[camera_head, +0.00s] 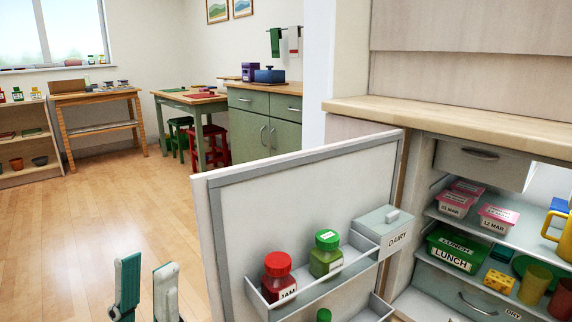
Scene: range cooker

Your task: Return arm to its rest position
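My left gripper (147,268) shows at the bottom left edge of the head view. Its two upright fingers stand apart with bare wooden floor visible between them, so it is open and empty. It is to the left of the open fridge door (225,190) and looks apart from it. The rest of my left arm is below the picture. My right gripper is not in view.
The door's shelf holds a red-lidded jar (278,277), a green-lidded jar (326,254) and a dairy box (384,229). The fridge holds lunch boxes (455,250), cups and cheese (499,281). The wooden floor (120,215) left of the door is clear.

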